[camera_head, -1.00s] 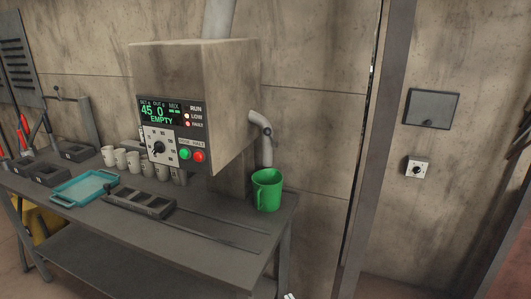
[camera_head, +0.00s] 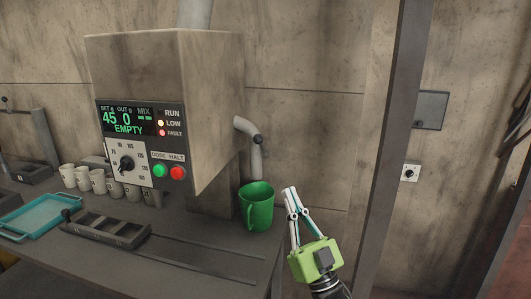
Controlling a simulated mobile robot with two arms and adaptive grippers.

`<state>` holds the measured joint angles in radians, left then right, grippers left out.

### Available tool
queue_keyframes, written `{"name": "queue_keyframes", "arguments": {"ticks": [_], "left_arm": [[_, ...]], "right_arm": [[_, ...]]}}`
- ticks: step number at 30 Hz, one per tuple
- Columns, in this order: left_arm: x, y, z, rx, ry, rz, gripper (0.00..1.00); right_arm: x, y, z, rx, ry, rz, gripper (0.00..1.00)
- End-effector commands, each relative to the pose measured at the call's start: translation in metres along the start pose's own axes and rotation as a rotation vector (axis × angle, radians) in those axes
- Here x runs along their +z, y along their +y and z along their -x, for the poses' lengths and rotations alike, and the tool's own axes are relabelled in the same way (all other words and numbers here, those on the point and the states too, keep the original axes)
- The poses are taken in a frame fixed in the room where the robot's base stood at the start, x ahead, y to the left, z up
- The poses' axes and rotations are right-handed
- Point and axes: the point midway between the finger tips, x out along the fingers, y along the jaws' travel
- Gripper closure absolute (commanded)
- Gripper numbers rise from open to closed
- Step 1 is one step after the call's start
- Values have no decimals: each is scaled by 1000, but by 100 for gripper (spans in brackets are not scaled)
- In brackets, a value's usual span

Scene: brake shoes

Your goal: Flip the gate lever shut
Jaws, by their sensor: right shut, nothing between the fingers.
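A grey bent spout pipe (camera_head: 250,128) comes out of the right side of the dosing machine (camera_head: 165,65). A small dark knob (camera_head: 258,139) sits at its bend and may be the gate lever; its exact position is too small to tell. A green mug (camera_head: 257,208) stands upright on the bench below the spout. My right gripper (camera_head: 290,190) points up, right of the mug and below and right of the knob. Its fingers are together and empty, apart from mug and spout. My left gripper is out of view.
The machine panel (camera_head: 140,140) reads 45, 0 and EMPTY. Several pale cups (camera_head: 83,178), a teal tray (camera_head: 40,217) and a dark slotted mould (camera_head: 105,229) stand left on the bench (camera_head: 200,268). A vertical post (camera_head: 392,150) rises right of my gripper.

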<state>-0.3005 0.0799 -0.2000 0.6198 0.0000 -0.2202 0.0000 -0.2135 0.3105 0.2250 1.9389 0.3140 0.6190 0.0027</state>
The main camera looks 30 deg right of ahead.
Motion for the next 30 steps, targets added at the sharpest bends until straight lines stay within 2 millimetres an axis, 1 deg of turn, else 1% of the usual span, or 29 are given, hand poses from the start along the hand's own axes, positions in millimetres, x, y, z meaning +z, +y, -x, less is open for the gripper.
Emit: {"name": "queue_keyframes", "arguments": {"ticks": [2,5,8,15,18,20,24,30], "left_arm": [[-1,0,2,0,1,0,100],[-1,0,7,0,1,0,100],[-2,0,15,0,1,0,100],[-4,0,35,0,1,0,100],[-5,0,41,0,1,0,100],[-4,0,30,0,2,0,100],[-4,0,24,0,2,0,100],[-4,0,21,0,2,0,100]], "right_arm": [[0,0,-4,0,0,0,100],[-2,0,-15,0,2,0,100],[-3,0,-33,0,2,0,100],[-3,0,-86,0,2,0,100],[-2,0,-106,0,1,0,100],[11,0,-107,0,-1,0,100],[23,0,-119,0,-1,0,100],[29,0,-127,0,-1,0,100]]}}
